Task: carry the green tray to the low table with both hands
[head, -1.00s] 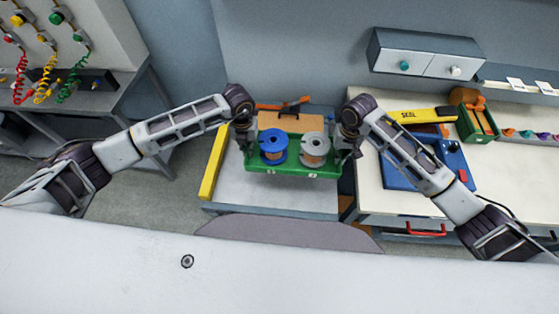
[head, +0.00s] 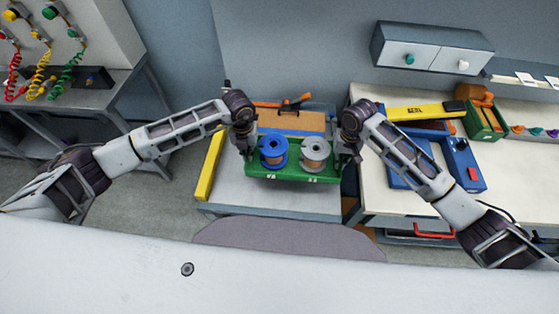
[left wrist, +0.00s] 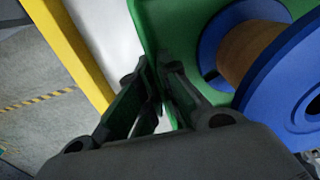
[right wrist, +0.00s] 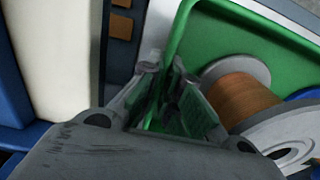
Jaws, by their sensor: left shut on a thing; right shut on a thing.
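The green tray (head: 292,174) is held level between my two grippers, over the low table (head: 272,202) in the head view. A blue spool (head: 273,152) and a grey spool (head: 315,154) with brown cores stand in it. My left gripper (left wrist: 156,95) is shut on the tray's left wall, beside the blue spool. My right gripper (right wrist: 165,85) is shut on the tray's right wall, beside the grey spool. Whether the tray's underside touches the table is hidden.
A yellow bar (head: 210,166) lies along the low table's left edge, and a cardboard-coloured box (head: 291,122) is at its back. A workbench (head: 385,205) at right holds a blue case (head: 463,166) and a green bin (head: 485,120). The low table's front strip is clear.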

